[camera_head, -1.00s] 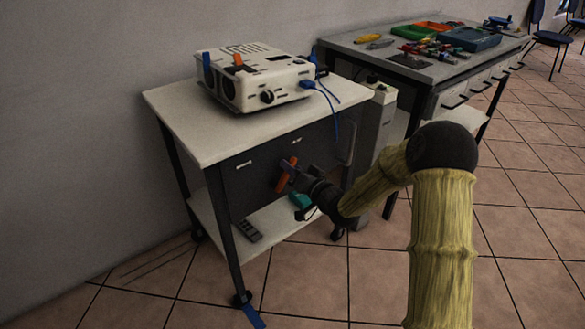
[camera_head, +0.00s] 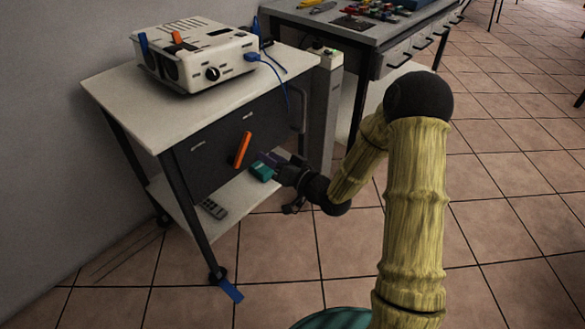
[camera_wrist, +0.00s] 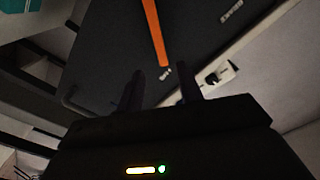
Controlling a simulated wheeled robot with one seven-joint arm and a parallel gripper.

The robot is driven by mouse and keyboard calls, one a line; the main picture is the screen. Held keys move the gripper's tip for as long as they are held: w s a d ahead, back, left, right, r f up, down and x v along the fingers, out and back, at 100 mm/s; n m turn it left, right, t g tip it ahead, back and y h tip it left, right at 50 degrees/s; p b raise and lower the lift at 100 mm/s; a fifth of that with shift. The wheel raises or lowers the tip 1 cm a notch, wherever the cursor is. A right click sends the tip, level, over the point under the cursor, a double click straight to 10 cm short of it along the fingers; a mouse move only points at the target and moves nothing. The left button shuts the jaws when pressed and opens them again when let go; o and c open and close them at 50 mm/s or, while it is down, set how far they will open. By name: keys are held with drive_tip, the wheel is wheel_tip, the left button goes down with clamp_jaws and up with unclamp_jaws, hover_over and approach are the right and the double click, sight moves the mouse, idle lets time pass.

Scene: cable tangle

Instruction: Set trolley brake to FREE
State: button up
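The trolley (camera_head: 100,88) has a dark front panel (camera_head: 205,165) with an orange brake lever (camera_head: 243,150) on it. The lever is steep, its upper end leaning slightly right, near the right-hand of two small pale labels. The lever also shows in the wrist view (camera_wrist: 155,32), one end beside a label. My gripper (camera_head: 268,160) is right of the lever and apart from it. In the wrist view my gripper (camera_wrist: 161,88) is open, its two dark fingers spread with nothing between them.
A white projector (camera_head: 195,60) with a blue cable (camera_head: 275,72) stands on top. The cable hangs over the trolley's right edge. A teal box (camera_head: 262,171) and a remote (camera_head: 214,208) are on the lower shelf. A workbench (camera_head: 350,35) stands behind. Tiled floor is open at right.

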drive_tip(key=p+v, duration=0.1)
drive_tip(key=v, duration=0.6)
drive_tip(key=shift+s+d, duration=0.2)
drive_tip(key=shift+d, duration=0.05)
